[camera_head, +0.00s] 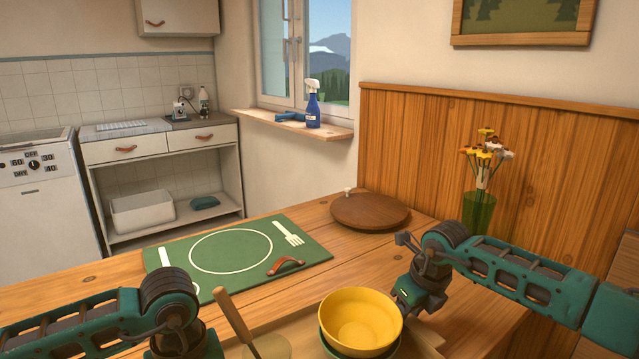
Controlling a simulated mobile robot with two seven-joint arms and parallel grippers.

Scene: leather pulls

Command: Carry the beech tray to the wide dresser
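A pale wooden tray (418,345), apparently the beech tray, shows in part at the bottom edge of the head view. A yellow bowl (360,318) is stacked on a green bowl (330,345) over it. My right gripper (408,300) points down beside the yellow bowl, near the tray's right side; its fingertips are not clear. My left gripper (185,345) is at the bottom left, its fingers cut off by the frame. A wide white unit with two drawers (160,145) and leather pulls stands at the back left; I cannot tell whether it is the dresser.
A green placemat board (240,250) with a leather pull lies on the wooden table (60,300). A round brown board (370,210) is near the wall. A flower vase (479,212) stands behind my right arm. A wooden-handled utensil (236,320) stands by the bowls.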

